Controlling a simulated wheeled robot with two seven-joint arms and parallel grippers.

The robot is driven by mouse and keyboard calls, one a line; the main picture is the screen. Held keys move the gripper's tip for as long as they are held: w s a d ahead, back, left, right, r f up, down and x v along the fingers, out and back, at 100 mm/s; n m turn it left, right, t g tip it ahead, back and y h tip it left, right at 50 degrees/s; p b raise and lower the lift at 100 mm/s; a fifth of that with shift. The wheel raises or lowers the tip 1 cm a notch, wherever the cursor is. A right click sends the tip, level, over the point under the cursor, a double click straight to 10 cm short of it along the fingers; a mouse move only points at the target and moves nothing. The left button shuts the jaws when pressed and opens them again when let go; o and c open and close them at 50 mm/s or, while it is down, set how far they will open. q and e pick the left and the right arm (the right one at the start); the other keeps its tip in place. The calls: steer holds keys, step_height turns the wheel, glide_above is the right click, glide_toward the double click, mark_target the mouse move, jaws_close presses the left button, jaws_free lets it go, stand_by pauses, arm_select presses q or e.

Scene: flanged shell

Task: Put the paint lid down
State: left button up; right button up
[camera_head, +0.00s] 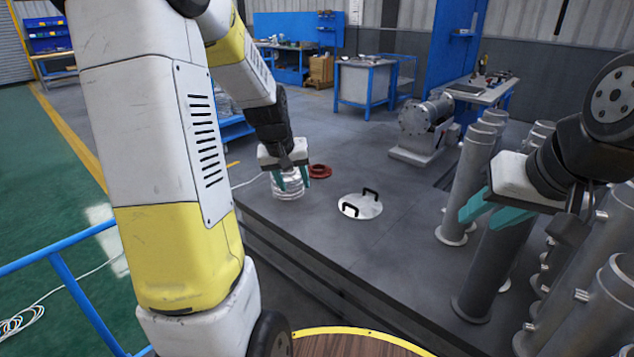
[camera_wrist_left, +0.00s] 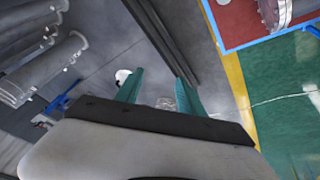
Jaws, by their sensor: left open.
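A white disc (camera_wrist_left: 123,77) shows near one left fingertip in the left wrist view. My left gripper (camera_head: 293,180) is open, fingers down, at a silver ribbed round piece (camera_head: 287,192). A pale, blurred shape (camera_wrist_left: 165,103) shows between its fingers (camera_wrist_left: 160,88); contact is unclear. My right gripper (camera_head: 479,219) is open and empty, in the air in front of the grey pipes.
A red ring (camera_head: 320,171) lies just behind the silver piece. Several upright grey flanged pipes (camera_head: 466,185) crowd the right side. A grey motor-like machine (camera_head: 428,117) stands behind the lid. A blue railing (camera_head: 62,255) runs at lower left.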

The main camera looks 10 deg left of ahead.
arm_select(q)
steer(key=s+d+r+m, duration=0.1)
steer(key=s+d+r, duration=0.2)
steer(key=s, duration=0.4)
steer(key=s+d+r+m+t+h, duration=0.1)
steer(key=s+d+r, duration=0.2)
steer(key=s+r, duration=0.2)
steer(key=s+d+r+m, duration=0.1)
steer(key=s+d+r, duration=0.2)
steer(key=s, duration=0.7)
steer(key=shift+s+d+r+m, duration=0.2)
steer(key=shift+r+m, duration=0.2)
steer(key=shift+r, duration=0.3)
